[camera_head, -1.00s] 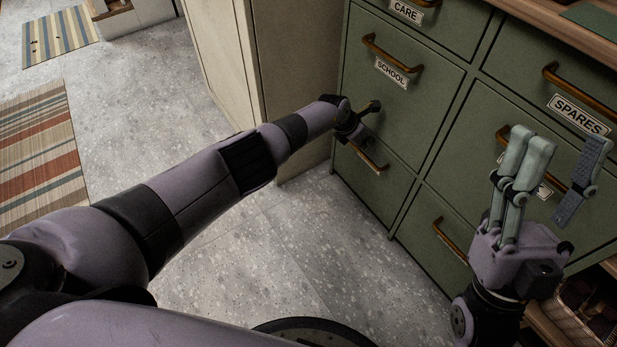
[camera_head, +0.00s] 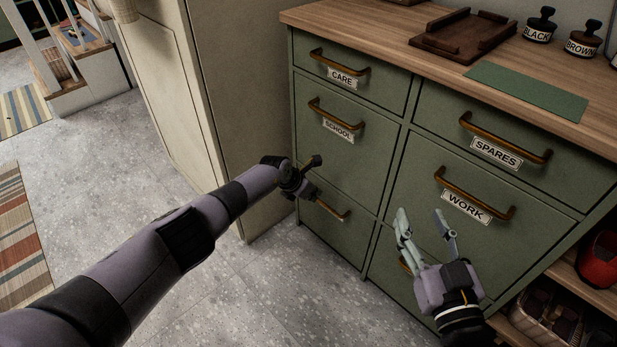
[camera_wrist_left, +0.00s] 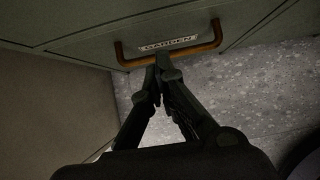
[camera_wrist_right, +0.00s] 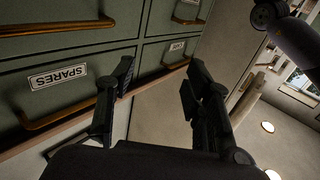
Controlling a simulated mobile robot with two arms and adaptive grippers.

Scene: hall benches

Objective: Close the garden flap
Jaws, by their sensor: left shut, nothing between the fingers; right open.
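The garden flap (camera_head: 327,228) is the green bottom-left front of the cabinet. It looks about flush with the fronts around it in the head view. Its brass handle (camera_wrist_left: 170,55) and GARDEN label (camera_wrist_left: 169,43) show in the left wrist view. My left gripper (camera_wrist_left: 162,66) is shut and empty, its tips at the middle of the handle; I cannot tell whether they touch. In the head view the left gripper (camera_head: 303,186) is partly hidden by its own wrist. My right gripper (camera_head: 424,222) is open and empty in front of the right-hand fronts, below the WORK label.
The cabinet has other fronts labelled CARE (camera_head: 342,79), SCHOOL (camera_head: 338,132), SPARES (camera_head: 496,152) and WORK (camera_head: 466,207). A wooden tray (camera_head: 462,36) and a green mat (camera_head: 527,91) lie on top. A low shelf with shoes is at right.

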